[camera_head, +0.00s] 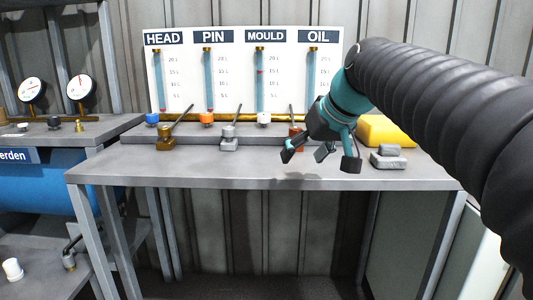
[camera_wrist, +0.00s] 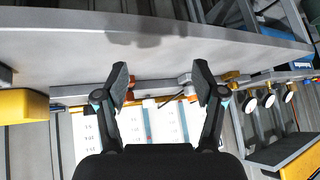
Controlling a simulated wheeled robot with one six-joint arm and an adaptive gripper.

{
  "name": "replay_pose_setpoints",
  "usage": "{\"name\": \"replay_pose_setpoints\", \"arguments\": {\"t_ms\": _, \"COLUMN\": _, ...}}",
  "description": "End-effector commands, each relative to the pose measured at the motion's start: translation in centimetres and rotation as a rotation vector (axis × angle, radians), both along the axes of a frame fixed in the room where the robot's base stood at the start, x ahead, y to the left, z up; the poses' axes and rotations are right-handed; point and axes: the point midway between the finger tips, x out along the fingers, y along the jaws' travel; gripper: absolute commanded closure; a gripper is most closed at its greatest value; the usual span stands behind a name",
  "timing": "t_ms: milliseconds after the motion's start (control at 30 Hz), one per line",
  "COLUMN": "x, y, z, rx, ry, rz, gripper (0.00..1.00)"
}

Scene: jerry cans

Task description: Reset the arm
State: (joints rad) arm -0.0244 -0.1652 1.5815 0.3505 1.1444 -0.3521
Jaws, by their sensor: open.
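My gripper (camera_head: 322,153) hangs over the front right part of the grey table (camera_head: 200,174) in the head view, with its fingers spread and nothing between them. Its shadow falls on the table top below it. The black ribbed sleeve of my arm comes in from the right. In the wrist view my gripper (camera_wrist: 164,88) shows two dark fingers apart, with the table (camera_wrist: 240,48) upside down beyond them. No object touches the fingers as far as I can see.
A white gauge board (camera_head: 245,70) marked HEAD, PIN, MOULD and OIL stands behind the table. Lever valves, including a brass one (camera_head: 166,138) and a grey one (camera_head: 229,138), line its back. A yellow can (camera_head: 386,131) lies right of my gripper. The table's front left is clear.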

Motion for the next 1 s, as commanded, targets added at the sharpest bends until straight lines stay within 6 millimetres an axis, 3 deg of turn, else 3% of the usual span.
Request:
{"name": "replay_pose_setpoints", "arguments": {"t_ms": 167, "x": -2.6, "y": -1.8, "z": -5.1, "rx": -0.020, "ry": 0.070, "rz": -0.115, "gripper": 0.31}}
{"name": "replay_pose_setpoints", "arguments": {"t_ms": 267, "x": -5.3, "y": -3.2, "z": -8.8, "rx": -0.039, "ry": 0.112, "rz": -0.192, "gripper": 0.31}}
{"name": "replay_pose_setpoints", "arguments": {"t_ms": 633, "x": -18.5, "y": -7.5, "z": -22.1, "rx": -0.154, "ry": 0.189, "rz": -0.356, "gripper": 0.31}}
{"name": "replay_pose_setpoints", "arguments": {"t_ms": 700, "x": -20.5, "y": -7.8, "z": -23.7, "rx": -0.173, "ry": 0.192, "rz": -0.355, "gripper": 0.31}}
{"name": "replay_pose_setpoints", "arguments": {"t_ms": 800, "x": -22.2, "y": -8.0, "z": -24.5, "rx": -0.178, "ry": 0.184, "rz": -0.356, "gripper": 0.31}}
{"name": "replay_pose_setpoints", "arguments": {"t_ms": 1000, "x": -22.7, "y": -8.1, "z": -23.6, "rx": -0.169, "ry": 0.143, "rz": -0.361, "gripper": 0.31}}
